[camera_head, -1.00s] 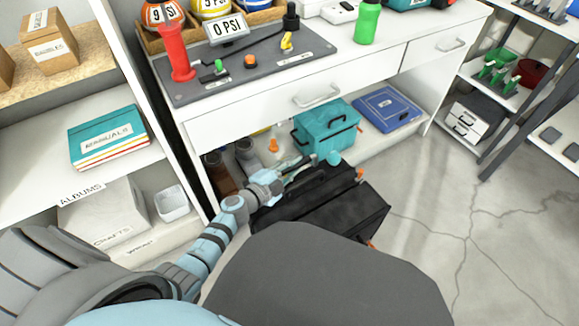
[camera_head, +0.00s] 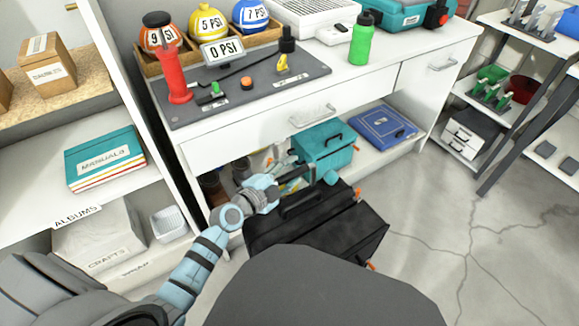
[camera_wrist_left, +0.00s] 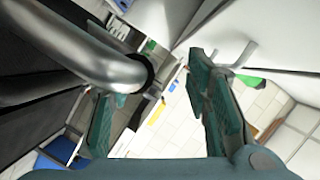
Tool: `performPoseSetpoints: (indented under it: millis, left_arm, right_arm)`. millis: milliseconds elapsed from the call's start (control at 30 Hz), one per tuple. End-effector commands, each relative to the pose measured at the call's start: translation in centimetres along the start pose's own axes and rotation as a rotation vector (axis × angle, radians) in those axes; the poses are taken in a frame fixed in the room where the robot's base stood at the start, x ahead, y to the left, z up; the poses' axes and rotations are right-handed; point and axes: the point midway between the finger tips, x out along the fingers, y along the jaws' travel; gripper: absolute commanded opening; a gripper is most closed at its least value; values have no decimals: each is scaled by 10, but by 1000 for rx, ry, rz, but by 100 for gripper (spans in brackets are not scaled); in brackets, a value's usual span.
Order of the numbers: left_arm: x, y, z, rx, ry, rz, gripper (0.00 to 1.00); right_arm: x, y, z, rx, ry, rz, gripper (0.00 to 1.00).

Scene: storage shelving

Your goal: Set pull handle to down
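On the grey control board (camera_head: 262,82) on the white bench stand a red upright cylinder (camera_head: 174,75) with a black top, a small green lever (camera_head: 214,93), an orange button (camera_head: 246,83), a yellow switch (camera_head: 282,65) and a black knob (camera_head: 288,41). I cannot tell for certain which part is the pull handle. My left gripper (camera_head: 298,176) is below the bench drawer, above the black toolbox, away from the board. My right gripper is out of view.
The white drawer with its handle (camera_head: 312,114) overhangs my left gripper. The black toolbox (camera_head: 325,235), a teal case (camera_head: 322,147) and a blue case (camera_head: 383,122) lie below. A curved metal bar (camera_wrist_left: 95,58) is close to the wrist camera.

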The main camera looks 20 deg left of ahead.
Motion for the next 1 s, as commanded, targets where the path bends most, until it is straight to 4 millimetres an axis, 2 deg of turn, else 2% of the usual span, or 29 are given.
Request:
performPoseSetpoints:
  millis: [33, 167, 567, 1000]
  left_arm:
    - [-2, -9, -5, 5, 1, -7, 40]
    - [-5, -22, -13, 2, 1, -5, 40]
    - [-11, -26, -14, -2, -3, -3, 40]
    - [-56, -25, -15, -3, -3, 0, 40]
  right_arm:
    - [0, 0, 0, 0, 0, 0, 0]
    - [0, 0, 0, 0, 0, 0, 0]
    - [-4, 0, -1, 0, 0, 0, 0]
    - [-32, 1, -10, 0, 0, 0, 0]
